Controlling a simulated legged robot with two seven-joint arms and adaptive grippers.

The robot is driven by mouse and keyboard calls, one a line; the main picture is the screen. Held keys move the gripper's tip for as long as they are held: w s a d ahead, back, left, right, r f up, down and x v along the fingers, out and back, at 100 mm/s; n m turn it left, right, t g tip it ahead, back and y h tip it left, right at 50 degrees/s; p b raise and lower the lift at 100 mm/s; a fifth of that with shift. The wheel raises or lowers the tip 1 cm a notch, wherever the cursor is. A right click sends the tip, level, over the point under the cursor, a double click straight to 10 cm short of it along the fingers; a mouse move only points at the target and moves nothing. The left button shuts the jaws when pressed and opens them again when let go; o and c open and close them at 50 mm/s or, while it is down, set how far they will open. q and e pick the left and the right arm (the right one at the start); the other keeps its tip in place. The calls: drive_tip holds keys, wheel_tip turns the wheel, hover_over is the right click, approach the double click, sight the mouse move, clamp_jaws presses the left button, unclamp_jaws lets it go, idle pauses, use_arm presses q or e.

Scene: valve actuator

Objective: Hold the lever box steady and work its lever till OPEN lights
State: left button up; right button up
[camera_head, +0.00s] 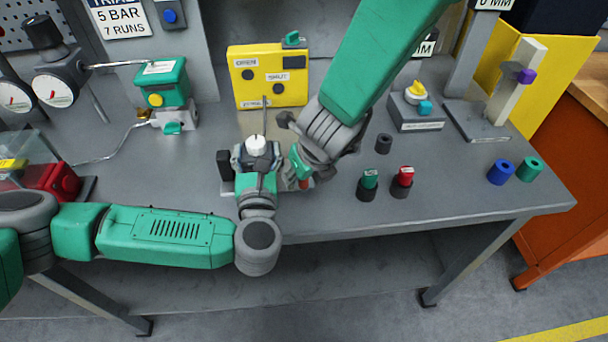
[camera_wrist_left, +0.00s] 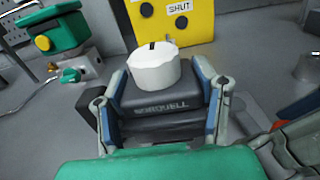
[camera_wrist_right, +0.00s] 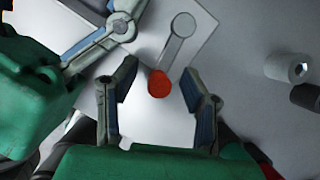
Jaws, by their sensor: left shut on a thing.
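The lever box, a dark grey block (camera_wrist_left: 160,110) with a round white cap (camera_wrist_left: 155,70), stands at the middle of the bench. My left gripper (camera_head: 256,158) is shut on its body from both sides. The lever (camera_wrist_right: 172,52) is a grey arm with a red knob (camera_wrist_right: 158,84) over a pale plate. My right gripper (camera_wrist_right: 158,76) is open, with the red knob between its fingertips; I cannot see it touch. Behind the box is a yellow panel (camera_head: 268,97) labelled OPEN and SHUT. Its lamps (camera_head: 248,75) look dark.
A green and grey valve unit (camera_head: 168,90) with hoses stands to the left. Right of my grippers are cylinders with green (camera_head: 369,178) and red (camera_head: 404,175) tops. Blue (camera_head: 501,172) and green (camera_head: 530,169) rings lie by the right edge.

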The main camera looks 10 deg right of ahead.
drive_tip(key=shift+r, duration=0.45)
drive_tip(key=shift+s+d, duration=0.15)
drive_tip(key=shift+s, duration=0.3)
drive_tip(key=s+d, duration=0.1)
drive_tip(key=s, duration=0.2)
drive_tip(key=s+d, duration=0.2)
drive_tip(key=s, duration=0.2)
drive_tip(key=s+d, duration=0.1)
drive_tip(key=s, duration=0.2)
drive_tip(key=shift+s+d, duration=0.25)
drive_tip(key=shift+d, duration=0.1)
